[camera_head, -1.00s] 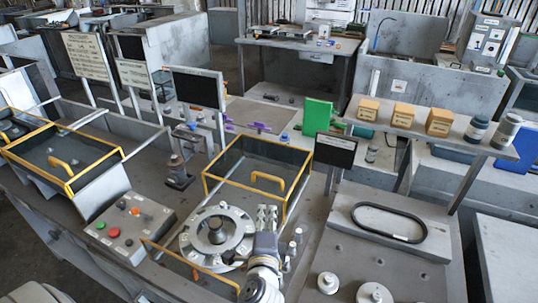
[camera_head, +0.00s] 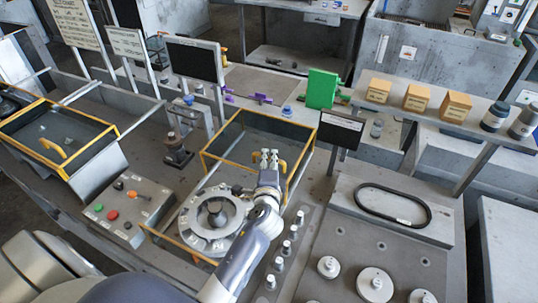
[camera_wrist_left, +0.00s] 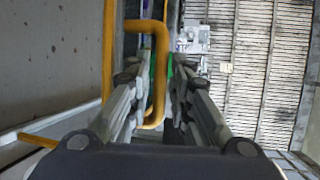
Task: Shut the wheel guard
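The wheel guard (camera_head: 280,117) is a dark see-through panel in a yellow frame. In the left wrist view the handle (camera_wrist_left: 161,75) passes between the two fingers of the gripper (camera_wrist_left: 162,68). The fingers stand apart with gaps beside the bar, and I see no firm grip. The arm hides part of the housing and the guard's lower edge. My right gripper is not in view.
A control box (camera_head: 128,207) with coloured buttons is left of the housing. Small pegs (camera_head: 286,248) stand to its right. A black sign (camera_head: 340,130) stands close behind the guard's right side. A similar yellow-framed cover (camera_head: 60,150) is at far left.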

